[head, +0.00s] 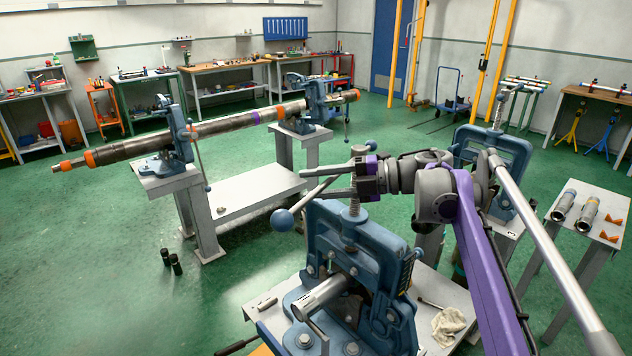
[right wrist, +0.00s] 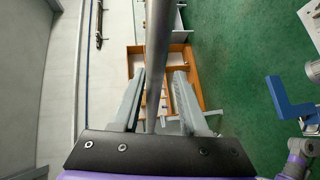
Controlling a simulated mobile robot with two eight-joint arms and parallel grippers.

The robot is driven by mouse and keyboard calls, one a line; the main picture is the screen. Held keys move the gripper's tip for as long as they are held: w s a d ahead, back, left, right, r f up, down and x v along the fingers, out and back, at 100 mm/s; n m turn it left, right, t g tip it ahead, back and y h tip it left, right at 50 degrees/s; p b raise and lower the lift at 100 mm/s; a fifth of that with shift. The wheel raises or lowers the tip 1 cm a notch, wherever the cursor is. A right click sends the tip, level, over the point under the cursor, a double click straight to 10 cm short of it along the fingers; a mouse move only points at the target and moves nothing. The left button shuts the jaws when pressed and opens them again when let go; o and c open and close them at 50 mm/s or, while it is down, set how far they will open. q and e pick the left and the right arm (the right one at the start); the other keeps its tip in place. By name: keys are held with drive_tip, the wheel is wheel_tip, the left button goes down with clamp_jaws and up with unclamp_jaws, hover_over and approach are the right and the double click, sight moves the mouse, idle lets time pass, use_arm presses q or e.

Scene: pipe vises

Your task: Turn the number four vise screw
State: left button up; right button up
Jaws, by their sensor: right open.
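The nearest blue pipe vise (head: 350,250) stands upright on a grey bench, with its vertical screw (head: 355,205) on top and a short pipe (head: 323,295) in its jaws. A tilted handle bar (head: 310,197) with blue ball ends crosses the top of the screw. No number can be read on it. My right gripper (head: 325,184) is at the screw top, its fingers pointing left beside the handle bar. In the right wrist view, its open fingers (right wrist: 158,100) stand on either side of a grey bar (right wrist: 158,50), with gaps visible. My left gripper is out of view.
Another blue vise (head: 490,165) stands behind my right arm. Two more vises at left hold a long pipe (head: 235,122). A rag (head: 447,325) lies on the near bench. A side table (head: 590,215) with short pipes is at right. Green floor at left is mostly clear.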

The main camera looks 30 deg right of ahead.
drive_tip(key=shift+d+r, duration=0.1)
drive_tip(key=shift+r, duration=0.05)
drive_tip(key=v, duration=1)
drive_tip(key=shift+s+d, duration=0.2)
drive_tip(key=shift+s, duration=0.05)
idle(0.4)
